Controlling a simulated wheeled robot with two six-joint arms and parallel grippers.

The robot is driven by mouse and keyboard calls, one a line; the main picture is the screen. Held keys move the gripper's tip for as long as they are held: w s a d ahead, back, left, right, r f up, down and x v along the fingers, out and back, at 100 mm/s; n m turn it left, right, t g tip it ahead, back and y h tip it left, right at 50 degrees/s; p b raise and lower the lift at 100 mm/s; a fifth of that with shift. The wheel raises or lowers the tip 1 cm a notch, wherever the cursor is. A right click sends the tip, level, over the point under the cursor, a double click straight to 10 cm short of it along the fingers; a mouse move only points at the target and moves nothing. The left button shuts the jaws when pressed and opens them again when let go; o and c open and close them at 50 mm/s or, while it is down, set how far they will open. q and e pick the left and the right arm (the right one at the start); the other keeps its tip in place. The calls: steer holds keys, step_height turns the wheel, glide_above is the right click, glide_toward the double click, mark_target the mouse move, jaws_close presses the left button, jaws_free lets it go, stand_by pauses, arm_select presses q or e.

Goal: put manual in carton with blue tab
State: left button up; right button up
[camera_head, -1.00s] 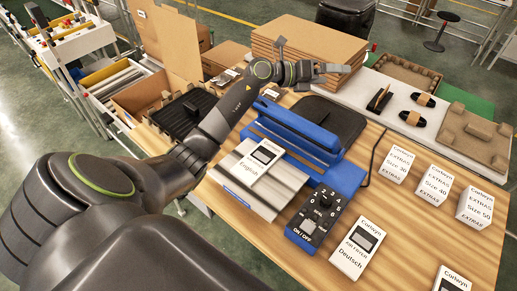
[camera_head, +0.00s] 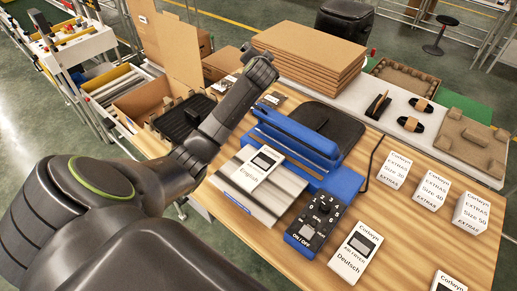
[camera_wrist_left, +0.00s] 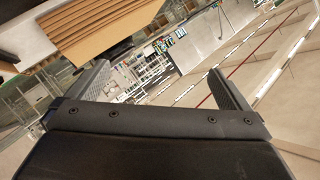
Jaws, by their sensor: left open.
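A white manual labelled English (camera_head: 262,165) lies on the grey plate of the blue sealing device (camera_head: 295,135). A manual labelled Deutsch (camera_head: 355,252) lies on the wooden table to its right, and a similar one (camera_head: 447,281) is cut off at the bottom edge.
Flat cardboard sheets (camera_head: 308,55) are stacked behind the device. A black control box (camera_head: 315,218) sits in front of it. White Extras boxes (camera_head: 432,190) stand at the right. Moulded brown inserts (camera_head: 470,140) and dark banded bundles lie on the white surface behind them.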

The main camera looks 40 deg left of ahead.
arm_select(q)
steer(key=s+d+f+n+g+h, duration=0.2)
steer(key=s+d+f+g+h, duration=0.3)
steer(key=f, duration=0.4)
steer(key=m+g+h+b, duration=0.1)
steer(key=g+h+b, duration=0.2)
steer(key=g+b, duration=0.5)
glide_above(259, 165)
steer(key=b, duration=0.1)
steer(key=shift+t, duration=0.5)
step_height(259, 165, down, 13)
steer(key=shift+r, duration=0.1)
steer(key=shift+f, duration=0.9)
steer(key=shift+f+p, duration=0.7)
steer(key=shift+f, duration=2.1)
steer(key=shift+c, duration=0.3)
